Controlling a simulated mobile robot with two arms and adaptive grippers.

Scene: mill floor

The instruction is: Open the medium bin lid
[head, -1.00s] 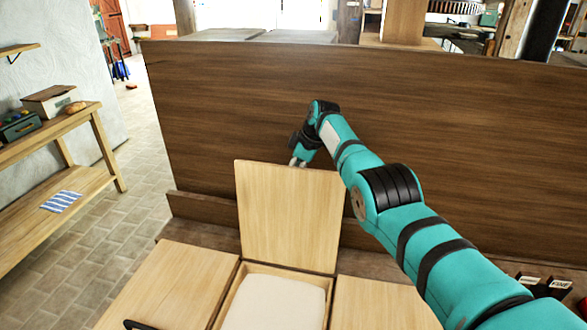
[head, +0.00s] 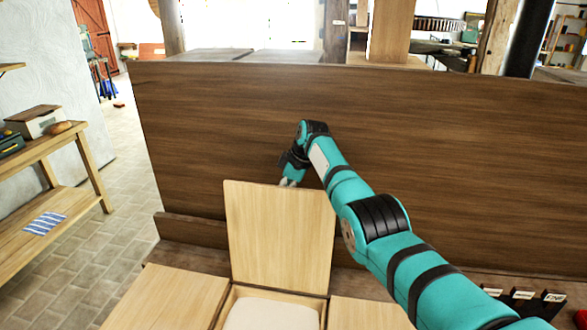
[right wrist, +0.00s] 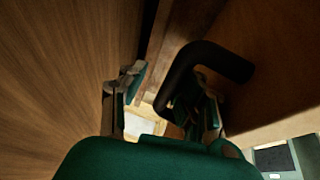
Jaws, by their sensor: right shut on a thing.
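The medium bin lid (head: 280,235) is a pale wooden panel standing upright in the head view, at the back of the middle bin. That bin is open below it and shows its pale contents (head: 270,314). My right gripper (head: 288,183) is at the lid's top edge, on its far side and partly hidden by it. In the right wrist view, a black bar handle (right wrist: 215,60) on the lid's brown face runs between the fingers of my right gripper (right wrist: 170,98), which is shut on it. My left gripper is in neither view.
A tall dark wooden panel (head: 450,150) stands close behind the lid and gripper. Shut pale lids flank the open bin on the left (head: 165,302) and right (head: 365,314). Small labels, one reading FINE (head: 553,297), sit at right. A wooden shelf table (head: 75,205) stands left.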

